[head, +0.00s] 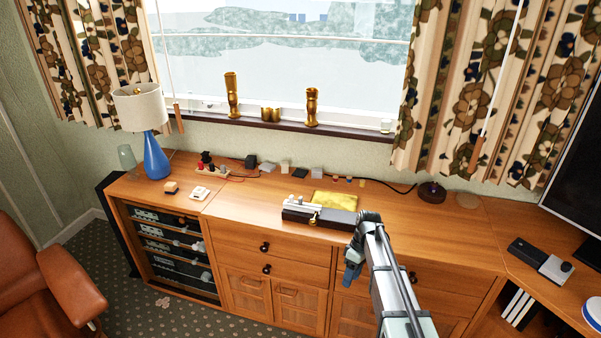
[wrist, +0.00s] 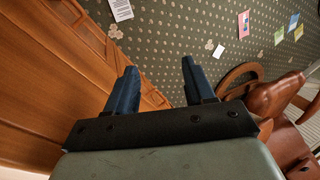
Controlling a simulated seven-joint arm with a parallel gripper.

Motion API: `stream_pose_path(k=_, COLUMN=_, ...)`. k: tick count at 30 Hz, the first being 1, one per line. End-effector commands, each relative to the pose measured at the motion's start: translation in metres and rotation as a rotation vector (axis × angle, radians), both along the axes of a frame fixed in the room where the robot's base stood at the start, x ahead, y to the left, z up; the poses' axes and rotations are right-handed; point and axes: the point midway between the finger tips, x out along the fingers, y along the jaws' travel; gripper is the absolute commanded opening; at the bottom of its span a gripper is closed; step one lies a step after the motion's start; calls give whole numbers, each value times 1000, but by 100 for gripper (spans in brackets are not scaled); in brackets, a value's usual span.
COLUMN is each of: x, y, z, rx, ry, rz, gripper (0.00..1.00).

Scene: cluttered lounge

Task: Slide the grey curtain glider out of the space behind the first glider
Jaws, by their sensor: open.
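A dark rail block (head: 335,218) lies on the sideboard top, with a pale, silvery part (head: 300,205) along its left end. Small light pieces stand on that part. They are too small to tell which is the grey curtain glider or which is the first glider. A small yellow piece shows at the block's front. My gripper (head: 352,275) is in front of the sideboard, to the right of and nearer than the block. In the wrist view my gripper (wrist: 158,75) has its blue fingers spread with nothing between them. The block is not in the wrist view.
A yellow cloth (head: 336,200) lies just behind the block. Small boxes, cables and a dark round puck (head: 432,192) line the back of the sideboard (head: 250,208). A blue lamp (head: 156,158) stands at left. The wood between lamp and block is mostly clear. Patterned carpet (wrist: 175,35) lies below.

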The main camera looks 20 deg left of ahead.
Motion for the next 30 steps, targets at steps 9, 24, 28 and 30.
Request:
stream_pose_path(k=9, x=58, y=60, z=98, rx=81, ry=-79, rz=209, gripper=53)
stream_pose_path(k=24, x=173, y=211, z=259, rx=-40, ry=-311, rz=383, gripper=53)
stream_pose_path(k=28, x=179, y=226, z=277, rx=-51, ry=-335, rz=397, gripper=53)
stream_pose_path(k=30, x=180, y=229, z=280, rx=-55, ry=-340, rz=399, gripper=53)
